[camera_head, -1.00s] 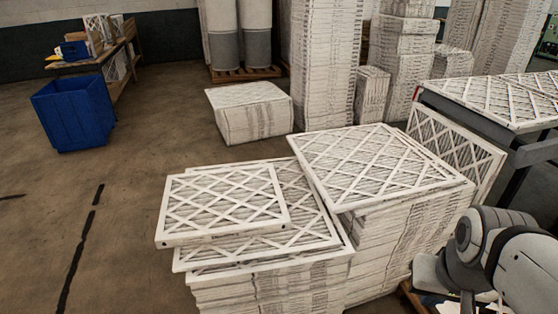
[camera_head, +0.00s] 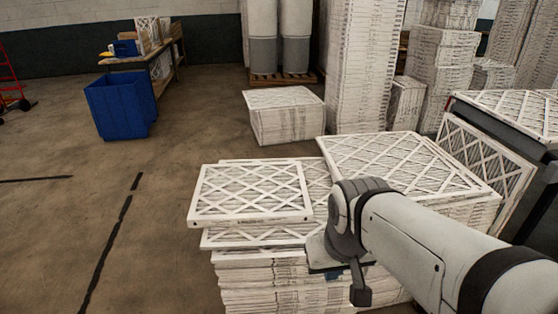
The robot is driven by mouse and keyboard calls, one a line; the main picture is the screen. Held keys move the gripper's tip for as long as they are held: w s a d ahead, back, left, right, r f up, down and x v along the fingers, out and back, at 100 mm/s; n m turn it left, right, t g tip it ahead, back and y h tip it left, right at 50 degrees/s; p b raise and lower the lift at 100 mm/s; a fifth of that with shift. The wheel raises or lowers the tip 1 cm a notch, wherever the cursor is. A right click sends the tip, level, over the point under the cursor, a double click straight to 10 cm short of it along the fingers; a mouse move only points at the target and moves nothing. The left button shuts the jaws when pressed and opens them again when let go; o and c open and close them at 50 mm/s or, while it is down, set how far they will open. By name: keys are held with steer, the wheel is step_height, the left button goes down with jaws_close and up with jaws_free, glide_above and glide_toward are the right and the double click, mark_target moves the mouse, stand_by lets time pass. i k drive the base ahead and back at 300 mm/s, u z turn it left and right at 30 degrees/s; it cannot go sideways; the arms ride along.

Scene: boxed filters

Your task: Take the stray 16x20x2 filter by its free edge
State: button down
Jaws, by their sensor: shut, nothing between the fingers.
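The stray 16x20x2 filter (camera_head: 250,192) is the small white-framed pleated panel with a diamond lattice on top of the front left stack (camera_head: 262,280). It lies flat and skewed on a larger filter, its left edge reaching past the stack's side. Dark print shows on its front edge. My gripper (camera_head: 358,288) is at the stack's front right, to the right of the stray filter and apart from it. It is shut and empty, its fingers largely hidden by my wrist.
A taller filter stack (camera_head: 395,160) stands right behind, partly covered by my arm. A filter (camera_head: 490,160) leans beside a dark-framed table at right. A blue bin (camera_head: 120,105) and workbench stand back left. Bare floor lies left of the stacks.

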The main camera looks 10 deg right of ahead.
mark_target(264, 193)
steer(key=z, duration=0.05)
steer(key=i, duration=1)
steer(key=u, duration=0.05)
